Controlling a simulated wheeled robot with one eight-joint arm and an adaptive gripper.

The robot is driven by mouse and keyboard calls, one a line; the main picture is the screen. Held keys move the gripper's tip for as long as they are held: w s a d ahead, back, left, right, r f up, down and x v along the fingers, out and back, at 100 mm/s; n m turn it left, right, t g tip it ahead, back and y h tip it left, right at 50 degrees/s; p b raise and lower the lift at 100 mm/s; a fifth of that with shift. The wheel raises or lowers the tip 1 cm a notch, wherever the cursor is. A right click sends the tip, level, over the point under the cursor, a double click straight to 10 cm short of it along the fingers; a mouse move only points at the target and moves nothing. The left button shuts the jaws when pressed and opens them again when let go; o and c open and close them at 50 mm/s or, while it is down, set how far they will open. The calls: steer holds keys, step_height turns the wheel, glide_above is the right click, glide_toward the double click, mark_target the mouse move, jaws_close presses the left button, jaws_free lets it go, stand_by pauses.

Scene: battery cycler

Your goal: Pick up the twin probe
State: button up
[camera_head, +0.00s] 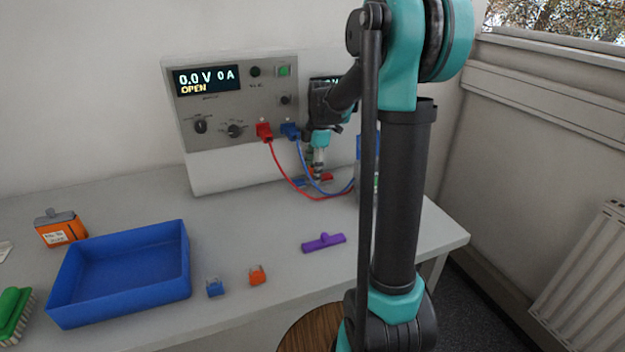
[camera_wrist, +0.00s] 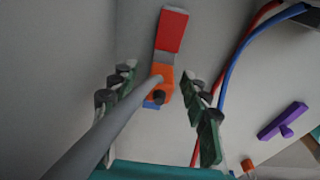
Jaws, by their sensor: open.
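My gripper (camera_head: 318,172) points down close above the bench at the cycler's front right. In the wrist view my gripper (camera_wrist: 159,78) has its green fingers apart, with nothing clasped. Between and beyond the fingers lies a red-and-orange piece (camera_wrist: 171,32) with a grey neck and a blue part; its red part (camera_head: 326,176) shows beside the fingertips in the head view. I cannot tell for sure whether it is the twin probe. A red cable (camera_head: 283,173) and a blue cable run from the cycler's sockets to the right, beside the gripper; their far ends are partly hidden.
The cycler (camera_head: 222,120) stands at the back, reading 0.0 V, 0 A, OPEN. A purple piece (camera_head: 323,243), an orange block (camera_head: 257,275) and a blue block (camera_head: 214,287) lie in front. A blue tray (camera_head: 72,310) is at left. A blue-topped object is partly behind my arm.

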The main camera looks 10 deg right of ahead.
mark_target(311, 168)
steer(key=shift+c, duration=0.5)
jaws_close()
steer(key=shift+s+r, duration=0.2)
steer(key=shift+r, duration=0.3)
step_height(311, 168, up, 6)
steer(key=shift+r, duration=0.1)
steer(key=s+d, duration=0.2)
steer(key=s, duration=0.7)
steer(key=s+d, duration=0.2)
steer(key=s, duration=0.8)
steer(key=shift+s, duration=0.1)
steer(key=shift+s, duration=0.1)
